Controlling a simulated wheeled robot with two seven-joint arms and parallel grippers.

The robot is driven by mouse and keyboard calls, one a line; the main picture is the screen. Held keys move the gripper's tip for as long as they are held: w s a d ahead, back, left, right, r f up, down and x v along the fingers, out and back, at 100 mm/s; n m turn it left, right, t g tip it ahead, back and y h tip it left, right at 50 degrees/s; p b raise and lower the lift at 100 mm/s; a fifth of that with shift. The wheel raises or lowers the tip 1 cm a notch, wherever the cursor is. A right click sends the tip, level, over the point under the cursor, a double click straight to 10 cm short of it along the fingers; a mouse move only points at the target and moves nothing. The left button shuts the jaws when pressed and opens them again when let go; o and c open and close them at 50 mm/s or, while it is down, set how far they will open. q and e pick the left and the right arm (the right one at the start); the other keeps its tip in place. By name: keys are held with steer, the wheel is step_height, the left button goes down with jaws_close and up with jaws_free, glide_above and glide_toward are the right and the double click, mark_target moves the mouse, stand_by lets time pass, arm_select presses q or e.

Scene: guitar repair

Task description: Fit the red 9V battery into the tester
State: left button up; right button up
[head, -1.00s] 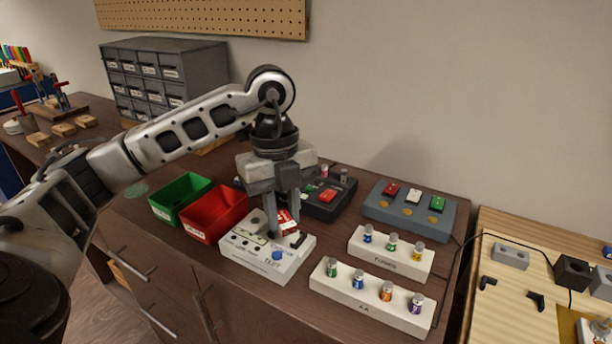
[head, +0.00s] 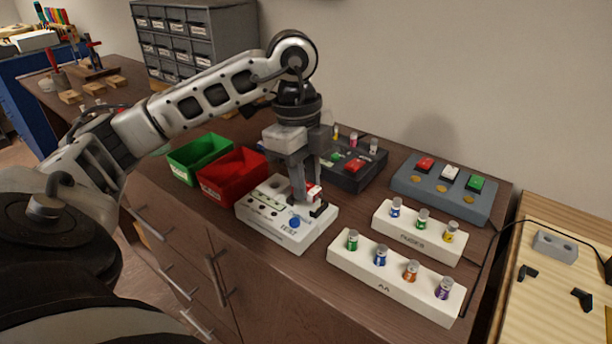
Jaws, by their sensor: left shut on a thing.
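The white tester (head: 270,226) with a blue knob lies on the brown bench in the head view. My left gripper (head: 304,200) points down over its right part. It is shut on the red 9V battery (head: 314,192), which has a white part and is partly hidden by the fingers. The battery is upright at a dark slot at the tester's right end; I cannot tell whether it is seated in it. My right gripper is not in view.
Red (head: 232,182) and green (head: 199,160) bins stand left of the tester. A dark box (head: 362,173) is behind it. A white AA rack (head: 345,267), a fuse rack (head: 408,237) and a grey-blue block with coloured batteries (head: 443,199) stand to the right.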

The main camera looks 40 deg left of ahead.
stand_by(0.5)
arm_select(q)
steer(key=shift+p, duration=0.4)
steer(key=shift+f+b, duration=0.75)
steer(key=shift+f, duration=0.3)
stand_by(0.4)
steer(key=o, duration=1)
steer(key=shift+c, duration=0.2)
steer(key=shift+o, duration=0.3)
steer(key=shift+f, duration=0.1)
